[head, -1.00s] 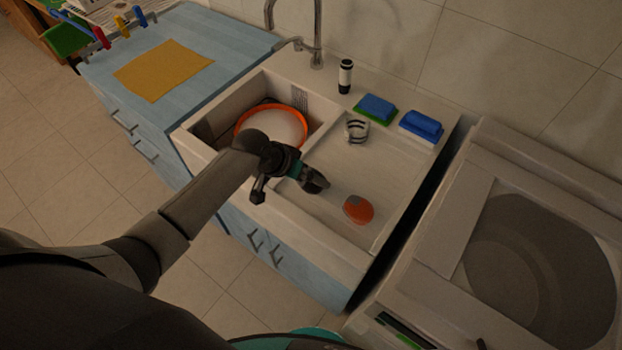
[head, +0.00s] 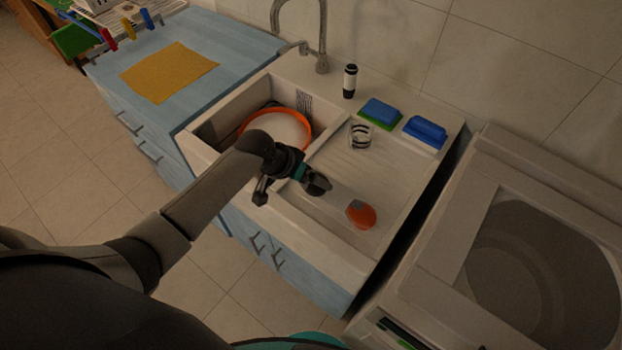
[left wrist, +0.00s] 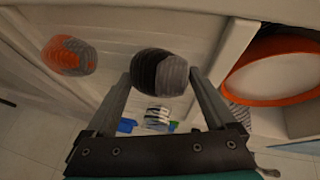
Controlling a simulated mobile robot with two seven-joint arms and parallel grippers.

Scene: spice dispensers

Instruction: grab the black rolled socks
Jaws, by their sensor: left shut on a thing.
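The black rolled socks, a dark ball with a grey side, sit between the fingertips of my left gripper (left wrist: 158,85) in the left wrist view (left wrist: 150,70). In the head view my left gripper (head: 314,183) is over the sink's ribbed draining board, its fingers closed on the socks (head: 320,185). I cannot tell whether the socks still touch the board. An orange and grey rolled pair (head: 361,214) lies to the right on the board and also shows in the left wrist view (left wrist: 70,55). My right gripper is in neither view.
A white and black striped roll (head: 361,136) lies farther back on the board. Blue sponges (head: 425,130) and a black and white bottle (head: 350,81) stand along the back ledge near the faucet (head: 322,40). An orange-rimmed plate (head: 280,128) is in the basin.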

